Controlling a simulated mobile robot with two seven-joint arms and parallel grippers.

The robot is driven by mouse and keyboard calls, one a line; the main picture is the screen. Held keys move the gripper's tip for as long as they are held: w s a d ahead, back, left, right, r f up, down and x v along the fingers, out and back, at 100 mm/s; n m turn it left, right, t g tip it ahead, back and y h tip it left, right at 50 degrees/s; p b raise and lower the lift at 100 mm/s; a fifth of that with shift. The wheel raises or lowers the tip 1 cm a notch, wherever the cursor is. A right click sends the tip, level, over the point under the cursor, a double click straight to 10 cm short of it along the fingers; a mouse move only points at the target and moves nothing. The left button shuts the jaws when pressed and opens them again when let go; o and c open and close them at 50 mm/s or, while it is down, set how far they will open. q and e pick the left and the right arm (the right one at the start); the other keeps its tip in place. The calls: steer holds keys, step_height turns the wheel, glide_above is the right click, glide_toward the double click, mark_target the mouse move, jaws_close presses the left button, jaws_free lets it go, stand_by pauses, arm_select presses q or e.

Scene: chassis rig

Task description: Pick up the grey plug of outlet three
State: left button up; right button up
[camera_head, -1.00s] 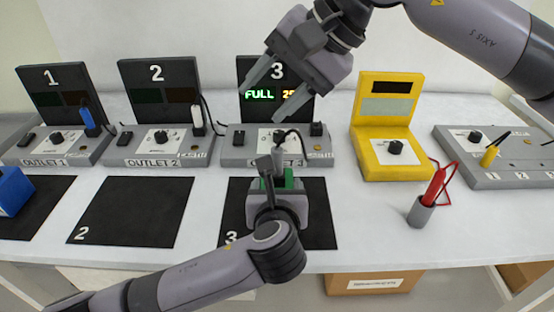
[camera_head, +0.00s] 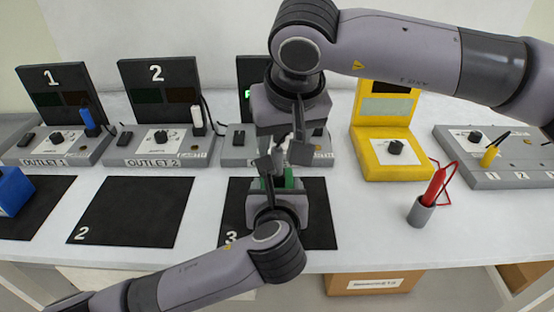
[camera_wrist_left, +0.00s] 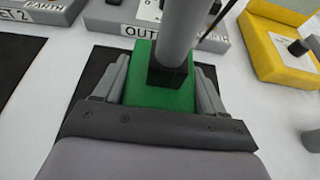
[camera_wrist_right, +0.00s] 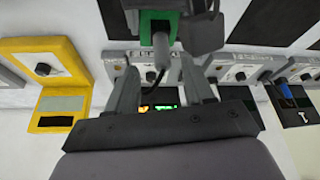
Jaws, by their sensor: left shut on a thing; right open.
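The grey plug (camera_wrist_left: 180,30) stands upright in a dark opening in the top of a green block (camera_wrist_left: 160,92), over mat three. My left gripper (camera_head: 277,183) is shut on the green block, one finger on each side. My right gripper (camera_head: 290,147) is directly above, pointing down and open. In the right wrist view the plug (camera_wrist_right: 160,47) and its cable lie between or just beyond the right fingers, which stand apart from it. In the head view the right gripper hides most of the plug.
Behind is the outlet three unit (camera_head: 240,150), its display mostly covered by my right arm. A yellow meter (camera_head: 395,150) stands to the right, with a red probe in a grey holder (camera_head: 421,211) in front. Mat two (camera_head: 130,210) is empty.

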mark_target(278, 150)
arm_select(q)
steer(key=shift+s+f, duration=0.1)
steer(key=shift+f, duration=0.3)
arm_select(e)
steer(key=x, duration=0.5)
steer(key=shift+a, duration=0.15)
jaws_close()
step_height(278, 150, up, 15)
stand_by(0.7)
stand_by(0.5)
arm_select(q)
steer(key=o, duration=1.5)
steer(key=shift+r, duration=0.1)
steer(key=shift+c, duration=0.2)
steer(key=shift+r, duration=0.15)
